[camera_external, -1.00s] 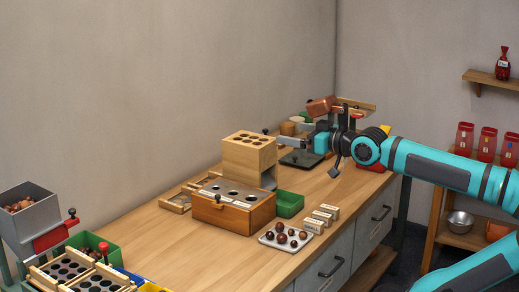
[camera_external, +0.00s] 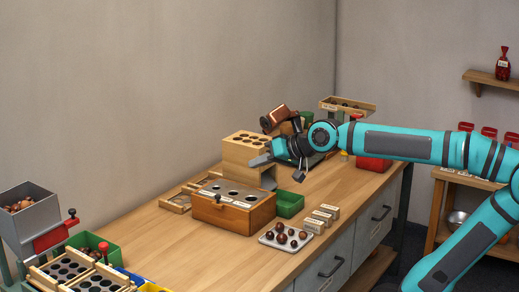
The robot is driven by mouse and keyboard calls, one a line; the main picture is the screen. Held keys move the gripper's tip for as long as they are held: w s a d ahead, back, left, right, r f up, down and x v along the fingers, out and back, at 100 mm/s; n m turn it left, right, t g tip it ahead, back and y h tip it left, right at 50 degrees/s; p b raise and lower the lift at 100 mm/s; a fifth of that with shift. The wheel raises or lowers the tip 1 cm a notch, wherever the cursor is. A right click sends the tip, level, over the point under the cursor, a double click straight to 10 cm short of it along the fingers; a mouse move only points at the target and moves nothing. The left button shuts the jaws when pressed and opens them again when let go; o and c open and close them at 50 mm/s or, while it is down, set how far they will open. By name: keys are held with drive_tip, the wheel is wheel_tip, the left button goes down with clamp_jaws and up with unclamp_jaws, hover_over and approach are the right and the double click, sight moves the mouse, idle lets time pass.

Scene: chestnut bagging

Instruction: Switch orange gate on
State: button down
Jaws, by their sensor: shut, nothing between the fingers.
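My gripper (camera_external: 262,160) is shut and empty. Its grey fingertips point left, in front of the tall wooden block with holes (camera_external: 240,150); I cannot tell whether they touch it. Below and to the left stands an orange-brown wooden box (camera_external: 234,218) with round holes in its grey top, a knob and a small pale label on its front. I cannot make out which part is the orange gate. My wrist hides part of the back of the bench.
A green bin (camera_external: 289,204), a tray of chestnuts (camera_external: 284,241) and several small labelled blocks (camera_external: 326,212) stand at the front. A grey hopper (camera_external: 25,222) and hole trays (camera_external: 62,268) are at left. The bench (camera_external: 165,240) between is clear.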

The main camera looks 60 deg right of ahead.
drive_tip(key=w+a+f+m+g+y, duration=0.1)
drive_tip(key=a+f+m+g+y, duration=0.1)
drive_tip(key=a, duration=0.8)
drive_tip(key=w+a+f+m+g+y, duration=0.2)
drive_tip(key=a+f+m+g+y, duration=0.1)
drive_tip(key=a+f+g, duration=0.4)
drive_tip(key=w+a+f+m+g+y, duration=0.2)
drive_tip(key=a+f+g, duration=0.3)
drive_tip(key=a+g, duration=0.3)
drive_tip(key=a+m, duration=0.1)
drive_tip(key=a, duration=0.3)
drive_tip(key=shift+a+f+m, duration=0.25)
drive_tip(key=shift+a+m, duration=0.05)
drive_tip(key=shift+a, duration=0.1)
drive_tip(key=s+a+f, duration=0.2)
drive_tip(key=s+a, duration=0.3)
drive_tip(key=a, duration=0.5)
drive_tip(key=shift+f, duration=0.4)
